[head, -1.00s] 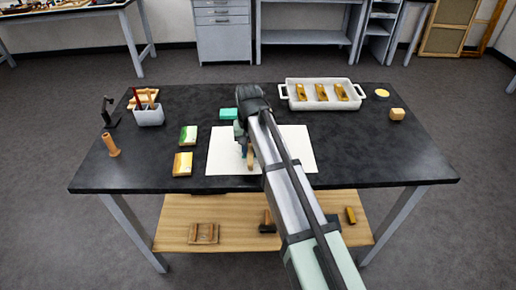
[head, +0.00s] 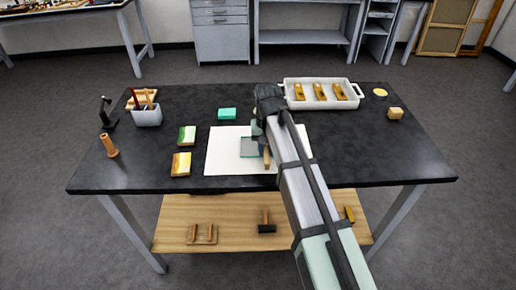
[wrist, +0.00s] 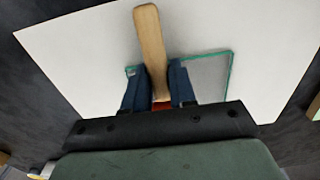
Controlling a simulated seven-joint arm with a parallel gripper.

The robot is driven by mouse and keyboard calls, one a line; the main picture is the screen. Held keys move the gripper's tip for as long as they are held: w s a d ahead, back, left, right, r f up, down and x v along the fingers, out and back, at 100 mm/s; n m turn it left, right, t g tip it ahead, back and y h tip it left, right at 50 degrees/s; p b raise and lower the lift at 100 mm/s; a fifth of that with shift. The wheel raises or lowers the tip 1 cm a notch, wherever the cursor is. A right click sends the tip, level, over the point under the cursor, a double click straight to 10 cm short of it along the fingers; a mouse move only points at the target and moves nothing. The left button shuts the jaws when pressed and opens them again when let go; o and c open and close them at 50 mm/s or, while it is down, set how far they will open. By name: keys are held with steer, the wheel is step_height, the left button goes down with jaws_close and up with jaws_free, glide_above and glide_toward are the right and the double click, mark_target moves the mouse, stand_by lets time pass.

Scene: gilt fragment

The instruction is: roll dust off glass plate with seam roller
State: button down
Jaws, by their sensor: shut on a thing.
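My gripper (head: 261,136) is over the white sheet and shut on the seam roller, whose wooden handle (head: 267,158) points toward the table's front. In the wrist view the handle (wrist: 150,42) stands out between my gripper's blue fingers (wrist: 157,88). A bit of red shows at its lower end; the roller's wheel is hidden. The glass plate (head: 250,147), a clear grey-green square, lies on the white sheet (head: 222,158). My gripper covers its right part in the head view. In the wrist view the plate (wrist: 208,74) has a green edge. I cannot tell whether the roller touches it.
A pot of tools (head: 148,117) stands farther left. The table's right front is mostly clear.

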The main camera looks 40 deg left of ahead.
step_height(320, 180, up, 3)
steer(key=shift+f, duration=0.2)
steer(key=shift+r, duration=2.9)
steer(key=shift+w+d, duration=0.1)
steer(key=w+d+f+m, duration=0.1)
steer(key=w+d+m, duration=0.1)
steer(key=w+d, duration=0.5)
steer(key=w+d+f+m, duration=0.1)
steer(key=w+d+m, duration=0.1)
steer(key=w+d, duration=0.6)
steer(key=w+d+f+m, duration=0.1)
steer(key=w+d, duration=0.6)
steer(key=d, duration=0.8)
steer(key=shift+w+f+m, duration=0.15)
steer(key=shift+w+m, duration=0.25)
steer(key=shift+m, duration=1)
steer(key=d, duration=0.3)
steer(key=w+d+f, duration=0.1)
steer(key=d, duration=0.3)
steer(key=w+d, duration=0.1)
steer(key=d, duration=0.2)
steer(key=shift+d+f, duration=0.3)
steer(key=s+d+f, duration=0.2)
steer(key=d, duration=0.8)
steer(key=s+d+f+m, duration=0.1)
steer(key=s+d+f, duration=0.2)
steer(key=d, duration=0.7)
steer(key=shift+s, duration=0.2)
